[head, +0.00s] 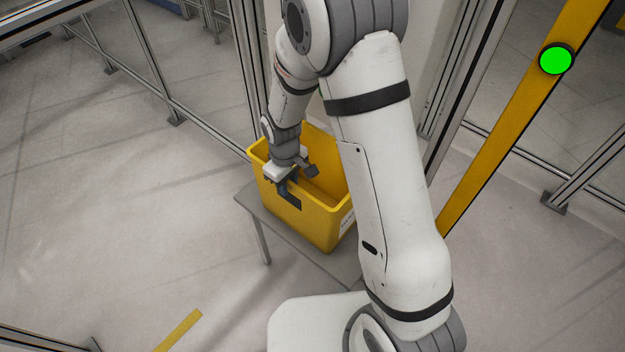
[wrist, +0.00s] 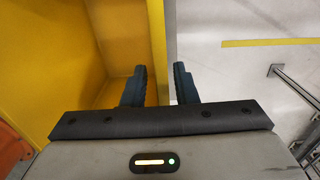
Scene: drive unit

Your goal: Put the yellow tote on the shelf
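The yellow tote (head: 308,217) stands upright on a grey table (head: 262,222) in the head view. It looks empty where I can see in; my arm hides its right side. My gripper (head: 299,183) is at the tote's near rim, pointing down. In the wrist view, my gripper (wrist: 161,80) has its two dark fingers apart, with the tote's wall (wrist: 168,35) passing between them. The left finger is over the inside and the right finger is outside. I see no clear grip on the wall. I cannot make out a shelf.
Metal-framed fence panels (head: 165,92) stand behind and to the left. A yellow post (head: 515,110) with a green light (head: 556,60) rises at the right. Open grey floor (head: 110,210) lies to the left, with a yellow floor stripe (head: 180,330).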

